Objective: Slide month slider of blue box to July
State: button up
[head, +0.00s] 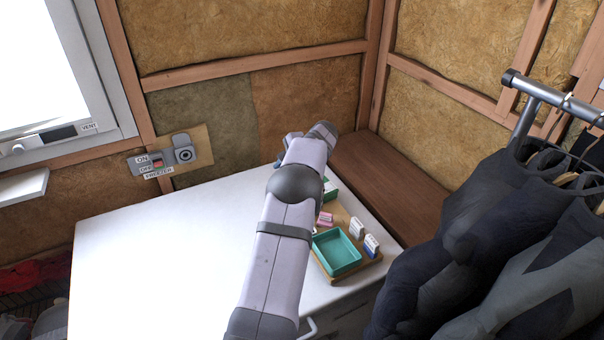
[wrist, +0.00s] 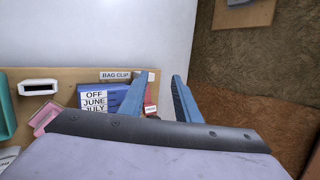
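The blue box (wrist: 122,97) lies on the tan board in the wrist view. Its white label lists OFF, JUNE and JULY, and its lower part is hidden behind my gripper body. My gripper (wrist: 158,77) has its two blue fingers apart, at the right end of the box. The left finger overlaps the box's right edge in the picture; I cannot tell whether it touches. A small red and white piece (wrist: 151,98) shows between the fingers; I cannot tell if it is the month slider. In the head view my arm hides the blue box.
A BAG CLIP label (wrist: 115,75) is above the box. A white slotted holder (wrist: 39,87) and pink piece (wrist: 45,119) are to its left. A teal tray (head: 338,252) sits on the board's near end. The white top (head: 160,260) is clear on the left; dark clothes (head: 480,230) hang at right.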

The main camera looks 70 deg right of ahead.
jog(key=s+d+r+n+g, duration=0.1)
jog(key=s+n+g, duration=0.2)
jog(key=n, duration=1.4)
jog(key=s, duration=0.4)
jog(key=shift+s+r+n+g, duration=0.15)
jog(key=shift+n+g, duration=0.25)
jog(key=shift+d, duration=0.15)
jog(key=shift+p+x, duration=1.7)
jog(key=shift+x, duration=1.9)
grip_shut()
